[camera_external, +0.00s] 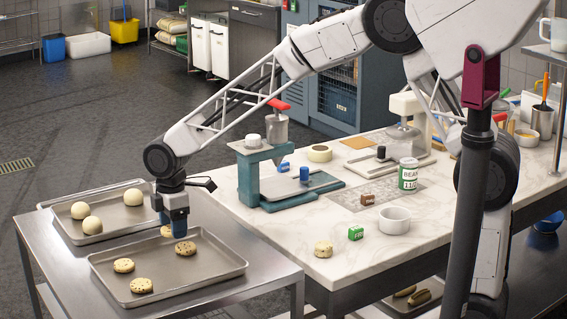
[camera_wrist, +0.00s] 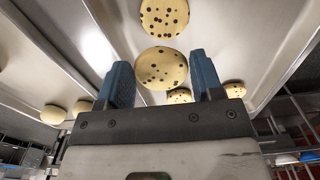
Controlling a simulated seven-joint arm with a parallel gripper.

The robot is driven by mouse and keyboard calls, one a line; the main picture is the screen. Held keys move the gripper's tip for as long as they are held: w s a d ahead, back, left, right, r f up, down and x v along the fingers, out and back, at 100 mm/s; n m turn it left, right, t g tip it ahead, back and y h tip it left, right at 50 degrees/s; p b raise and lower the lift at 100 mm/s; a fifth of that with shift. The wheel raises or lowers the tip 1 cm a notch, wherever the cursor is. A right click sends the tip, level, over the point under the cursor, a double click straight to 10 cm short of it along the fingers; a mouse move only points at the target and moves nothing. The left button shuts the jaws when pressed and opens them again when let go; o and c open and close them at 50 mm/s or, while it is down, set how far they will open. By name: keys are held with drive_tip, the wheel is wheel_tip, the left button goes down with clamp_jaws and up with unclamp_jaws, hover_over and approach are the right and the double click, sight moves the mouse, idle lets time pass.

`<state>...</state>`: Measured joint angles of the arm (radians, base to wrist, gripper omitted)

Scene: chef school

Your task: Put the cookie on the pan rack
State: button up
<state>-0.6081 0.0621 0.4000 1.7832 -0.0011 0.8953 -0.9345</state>
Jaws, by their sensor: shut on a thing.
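My gripper (camera_external: 177,228) points down low over the near metal pan (camera_external: 218,274) on the steel table. In the wrist view my gripper (camera_wrist: 163,82) has a round, pale cookie with dark chips (camera_wrist: 161,68) between its two blue fingers, and it is shut on it. Another chip cookie (camera_wrist: 165,15) shows just beyond it, and more lie behind the gripper. In the outside view chip cookies (camera_external: 123,265) lie on the near pan, and one (camera_external: 186,248) is close by the fingertips. I cannot tell which structure is the pan rack.
A second pan (camera_external: 128,218) behind holds pale dough balls (camera_external: 92,225). The marble counter (camera_external: 285,232) to the right carries a teal press (camera_external: 248,180), a green-labelled can (camera_external: 408,174), a white bowl (camera_external: 394,220) and a small green box (camera_external: 355,233). A wire shelf stands at the far left.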

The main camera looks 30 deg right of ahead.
drive_tip(key=a, duration=0.4)
drive_tip(key=s+a, duration=0.1)
drive_tip(key=a, duration=0.8)
drive_tip(key=shift+s+f, duration=0.15)
drive_tip(key=shift+s, duration=0.15)
hover_over(77, 258)
drive_tip(key=shift+f, duration=0.75)
drive_tip(key=shift+f, duration=1.75)
drive_tip(key=shift+f, duration=0.1)
drive_tip(key=o, duration=0.6)
